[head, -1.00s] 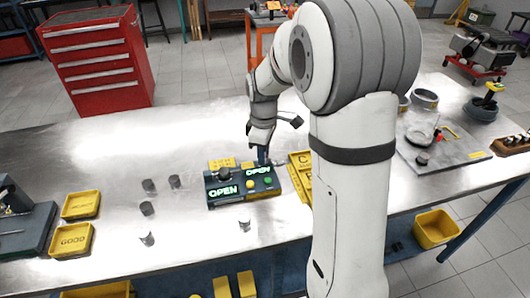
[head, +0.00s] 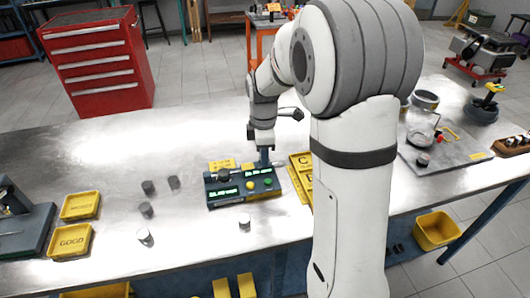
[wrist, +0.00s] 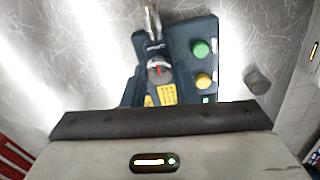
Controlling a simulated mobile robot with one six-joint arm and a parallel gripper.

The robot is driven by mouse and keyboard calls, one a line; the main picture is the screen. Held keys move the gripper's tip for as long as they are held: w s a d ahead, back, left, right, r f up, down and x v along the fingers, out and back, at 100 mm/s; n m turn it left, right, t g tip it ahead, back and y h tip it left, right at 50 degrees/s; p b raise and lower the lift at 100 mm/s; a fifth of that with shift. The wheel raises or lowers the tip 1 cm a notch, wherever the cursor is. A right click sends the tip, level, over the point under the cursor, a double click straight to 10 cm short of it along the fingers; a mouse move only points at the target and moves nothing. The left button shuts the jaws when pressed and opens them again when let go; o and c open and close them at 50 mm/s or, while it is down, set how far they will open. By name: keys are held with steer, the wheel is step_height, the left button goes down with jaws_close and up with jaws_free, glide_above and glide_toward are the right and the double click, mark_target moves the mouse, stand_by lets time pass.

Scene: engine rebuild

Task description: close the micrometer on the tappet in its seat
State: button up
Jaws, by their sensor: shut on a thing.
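The micrometer (head: 240,197) is a dark blue bench unit with a green button, a yellow button and lit green displays showing small text, too small to read surely. A dark round piece (head: 223,174) sits on its left part; I cannot tell if it is the tappet. The wrist view shows the unit (wrist: 205,72) from above, with a metal rod and a grey round part with a red mark. My gripper (head: 264,156) is shut at the unit's back right, apparently on an upright part of it.
Several loose tappets stand on the metal bench (head: 110,160), including one in front of the unit (head: 244,222). Yellow trays (head: 72,241) lie at the left and more (head: 300,165) close to the unit's right. The back left bench is clear.

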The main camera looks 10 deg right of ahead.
steer(key=o, duration=1)
steer(key=shift+r, duration=3.95)
